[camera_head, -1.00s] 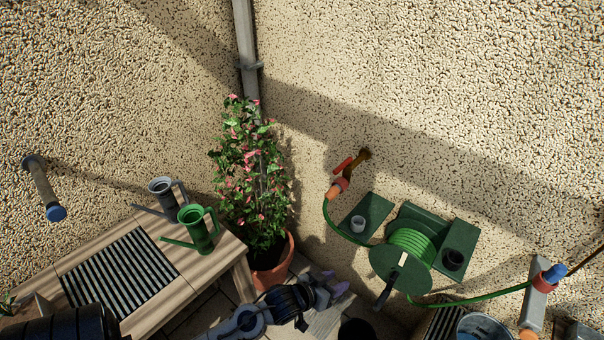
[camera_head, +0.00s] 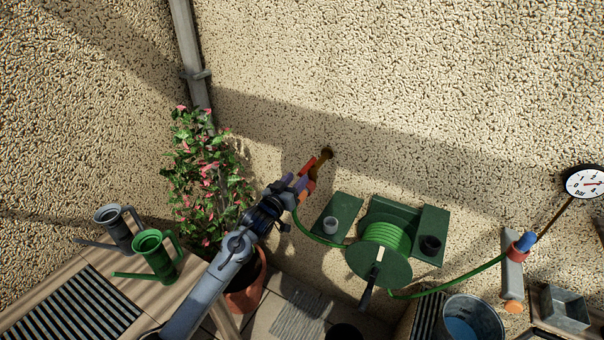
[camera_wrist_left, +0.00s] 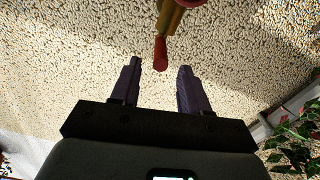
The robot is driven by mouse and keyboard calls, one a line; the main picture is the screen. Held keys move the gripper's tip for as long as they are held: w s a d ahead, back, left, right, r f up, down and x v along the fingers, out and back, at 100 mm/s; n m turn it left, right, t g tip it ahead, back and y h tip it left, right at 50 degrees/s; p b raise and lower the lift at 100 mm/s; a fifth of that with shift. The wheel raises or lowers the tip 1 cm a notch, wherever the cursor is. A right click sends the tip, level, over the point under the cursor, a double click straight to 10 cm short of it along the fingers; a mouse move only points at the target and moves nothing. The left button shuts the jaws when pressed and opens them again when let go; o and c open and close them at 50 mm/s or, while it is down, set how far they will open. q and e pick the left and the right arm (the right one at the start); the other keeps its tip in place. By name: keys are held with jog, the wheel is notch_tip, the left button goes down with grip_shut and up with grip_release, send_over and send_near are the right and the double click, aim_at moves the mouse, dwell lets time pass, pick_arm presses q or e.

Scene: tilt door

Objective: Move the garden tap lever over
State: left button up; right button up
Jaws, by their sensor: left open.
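The brass garden tap (camera_head: 324,158) comes out of the pebbled wall in the head view, with its red lever (camera_head: 318,164) beside my left gripper (camera_head: 296,184). The gripper's purple fingers partly cover the lower tap and hose joint. In the left wrist view, the open left gripper (camera_wrist_left: 158,68) has a clear gap between its fingers. The red lever end (camera_wrist_left: 160,54) points down into the mouth of that gap, with the brass body (camera_wrist_left: 170,16) beyond it. Neither finger visibly touches the lever. My right gripper is not in view.
A green hose reel (camera_head: 379,262) stands right of the tap, its hose running up to it. A potted flowering plant (camera_head: 205,175) is behind my left arm. A wooden bench with green (camera_head: 155,255) and grey (camera_head: 115,230) watering cans is at left. A gauge (camera_head: 585,182) is far right.

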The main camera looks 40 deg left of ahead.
aim_at(302, 170)
pick_arm(q)
jog(key=shift+w+a, duration=0.2)
jog(key=shift+w, duration=1)
jog(key=shift+w+a, duration=0.2)
jog(key=shift+w, duration=0.95)
jog(key=shift+c, duration=0.3)
grip_shut()
